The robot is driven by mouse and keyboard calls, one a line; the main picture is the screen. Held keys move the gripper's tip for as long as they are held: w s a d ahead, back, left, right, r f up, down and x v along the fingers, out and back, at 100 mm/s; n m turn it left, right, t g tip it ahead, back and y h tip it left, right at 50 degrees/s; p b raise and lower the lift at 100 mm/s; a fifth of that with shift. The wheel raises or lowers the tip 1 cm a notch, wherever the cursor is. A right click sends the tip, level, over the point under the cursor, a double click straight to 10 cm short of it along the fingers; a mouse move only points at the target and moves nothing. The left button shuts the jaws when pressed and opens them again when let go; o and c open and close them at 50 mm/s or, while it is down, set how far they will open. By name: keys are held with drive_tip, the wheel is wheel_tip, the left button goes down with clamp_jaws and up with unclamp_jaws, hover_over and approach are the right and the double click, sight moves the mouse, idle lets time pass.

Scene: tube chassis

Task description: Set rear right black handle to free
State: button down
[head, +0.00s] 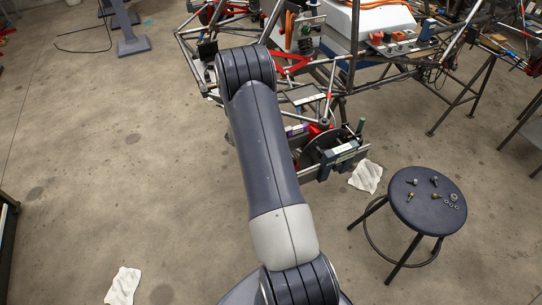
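The tube chassis (343,66) stands at the top centre and right of the head view, a frame of grey tubes with some red parts. At its near end, just right of my arm, is a cluster (341,157) of dark blue blocks with pale labels, a round disc and a red part. I cannot make out which piece there is the rear right black handle, nor its position. My arm crosses the middle of the view and covers part of the chassis and this cluster. My gripper does not show; whether it is open or shut is not visible.
A round dark stool (428,199) with small metal parts on top stands at right. White cloths lie on the floor beside the cluster (366,176) and at lower left (123,286). A dark-legged stand (461,100) is at upper right. The concrete floor at left is mostly clear.

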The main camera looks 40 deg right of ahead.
idle(0.4)
drive_tip(key=c, duration=1.5)
unclamp_jaws()
drive_tip(key=shift+r, duration=0.1)
drive_tip(key=v, duration=1)
drive_tip(key=shift+a+r, duration=0.2)
drive_tip(key=shift+r, duration=0.1)
